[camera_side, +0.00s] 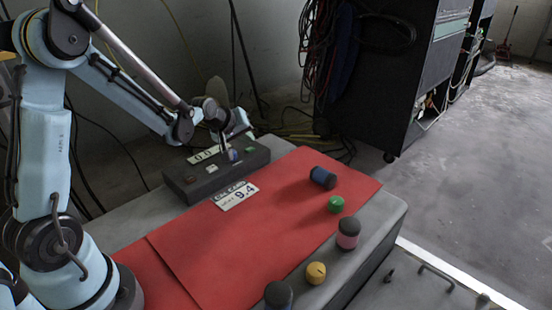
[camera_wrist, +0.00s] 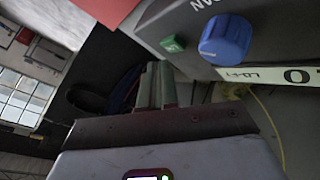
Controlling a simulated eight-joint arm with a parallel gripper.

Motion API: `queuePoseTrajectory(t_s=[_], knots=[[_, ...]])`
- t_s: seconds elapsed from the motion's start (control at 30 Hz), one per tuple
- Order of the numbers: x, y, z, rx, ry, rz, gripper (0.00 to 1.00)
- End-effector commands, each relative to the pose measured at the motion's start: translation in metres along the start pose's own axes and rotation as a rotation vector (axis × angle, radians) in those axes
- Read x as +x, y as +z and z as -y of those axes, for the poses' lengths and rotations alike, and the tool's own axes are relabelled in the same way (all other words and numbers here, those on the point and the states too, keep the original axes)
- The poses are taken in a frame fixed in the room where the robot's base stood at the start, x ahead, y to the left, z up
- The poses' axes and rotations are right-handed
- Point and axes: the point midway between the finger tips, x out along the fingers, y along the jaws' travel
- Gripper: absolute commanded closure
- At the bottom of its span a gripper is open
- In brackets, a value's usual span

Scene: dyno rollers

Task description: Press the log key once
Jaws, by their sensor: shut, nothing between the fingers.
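A dark control box (camera_side: 262,160) stands at the back of the table. In the side view it bears a brown key (camera_side: 190,180), a pale key (camera_side: 211,168), a blue knob (camera_side: 234,155) and a green key (camera_side: 250,149). I cannot read which key is marked log. My gripper (camera_side: 226,150) is shut and empty, pointing down close to the blue knob; contact cannot be told. In the wrist view, my fingertips (camera_wrist: 157,68) appear just below the green key (camera_wrist: 172,44), with the blue knob (camera_wrist: 226,38) to the right. The other two keys are out of that view.
A white card (camera_side: 237,195) reading 9.4 lies before the box on a red mat (camera_side: 225,250). A blue roller (camera_side: 323,178), green piece (camera_side: 335,204), pink-and-black roller (camera_side: 348,234), yellow knob (camera_side: 316,273) and dark roller (camera_side: 278,295) stand along the right.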

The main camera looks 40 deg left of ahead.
Motion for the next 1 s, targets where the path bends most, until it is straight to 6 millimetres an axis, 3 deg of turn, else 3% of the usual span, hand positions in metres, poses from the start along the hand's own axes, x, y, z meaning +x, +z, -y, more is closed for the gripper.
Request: queuePoseTrajectory(t_s=[1.0], knots=[[0.0060,0.0042,0.0042,0.000,0.000,0.000,1.00]])
